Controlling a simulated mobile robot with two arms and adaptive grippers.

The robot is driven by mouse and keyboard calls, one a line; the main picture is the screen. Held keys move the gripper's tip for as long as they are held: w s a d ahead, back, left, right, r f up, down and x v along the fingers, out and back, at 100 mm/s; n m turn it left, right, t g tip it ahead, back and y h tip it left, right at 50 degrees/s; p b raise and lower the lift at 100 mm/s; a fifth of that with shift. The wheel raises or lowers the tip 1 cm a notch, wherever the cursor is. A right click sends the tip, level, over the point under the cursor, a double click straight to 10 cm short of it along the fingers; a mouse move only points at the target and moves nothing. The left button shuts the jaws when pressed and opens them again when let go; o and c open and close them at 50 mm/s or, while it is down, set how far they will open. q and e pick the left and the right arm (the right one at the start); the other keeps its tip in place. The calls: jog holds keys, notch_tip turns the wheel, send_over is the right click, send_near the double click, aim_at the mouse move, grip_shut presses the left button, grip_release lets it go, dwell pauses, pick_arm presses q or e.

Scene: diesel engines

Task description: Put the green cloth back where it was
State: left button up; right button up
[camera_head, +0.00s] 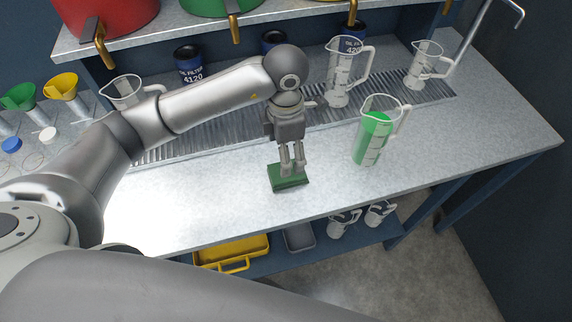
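The green cloth (288,183) lies as a small, thick folded pad on the grey workbench (215,200), near its front edge. My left gripper (292,170) points straight down over the cloth, with its fingertips at the cloth's upper side. A narrow gap shows between the fingers. The fingertips cover part of the cloth, and I cannot tell whether they grip it or only touch it. My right gripper is not in view.
A jug of green liquid (371,138) stands right of the cloth. Clear jugs (341,75) (424,66) stand behind on the ribbed grate (390,95). Another jug (127,92) and funnels (62,87) are at left. The bench's right side is clear.

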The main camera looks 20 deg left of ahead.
pick_arm(q)
notch_tip(320, 180, up, 4)
jog(key=shift+f, duration=0.1)
dwell(0.5)
